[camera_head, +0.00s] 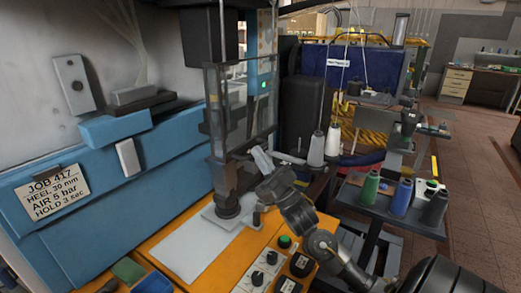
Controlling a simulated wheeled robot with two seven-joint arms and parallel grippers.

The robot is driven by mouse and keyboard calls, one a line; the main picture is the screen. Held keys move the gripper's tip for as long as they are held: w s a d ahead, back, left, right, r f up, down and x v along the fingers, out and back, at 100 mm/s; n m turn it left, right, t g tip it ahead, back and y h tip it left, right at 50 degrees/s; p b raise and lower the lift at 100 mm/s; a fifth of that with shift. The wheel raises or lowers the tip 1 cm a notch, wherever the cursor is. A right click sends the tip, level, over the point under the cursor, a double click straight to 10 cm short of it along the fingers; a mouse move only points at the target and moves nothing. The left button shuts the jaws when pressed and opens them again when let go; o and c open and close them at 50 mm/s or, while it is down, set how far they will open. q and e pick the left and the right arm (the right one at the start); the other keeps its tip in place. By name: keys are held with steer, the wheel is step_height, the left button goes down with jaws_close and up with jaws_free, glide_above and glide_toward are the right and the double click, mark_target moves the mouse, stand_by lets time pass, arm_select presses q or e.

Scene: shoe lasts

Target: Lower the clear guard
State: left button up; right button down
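The clear guard (238,108) is a see-through panel in a dark frame, standing at the front of the blue press. Its lower edge is around the level of the dark press column (222,178), above the orange bench. My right gripper (257,164) reaches in from the lower right, close to the guard's lower right edge. A pale grey piece shows at its tip. Whether the fingers are open, or touch the guard, cannot be told. My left gripper is not in view.
A control panel (268,262) with knobs and a green button lies under my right arm. A white plate (195,247) lies on the bench. Thread cones (402,197) stand on a dark stand at right. A job card (52,191) is on the press.

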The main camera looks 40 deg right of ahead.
arm_select(q)
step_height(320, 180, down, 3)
steer(key=shift+b, duration=0.8)
arm_select(e)
step_height(320, 180, down, 5)
steer(key=shift+r, duration=0.2)
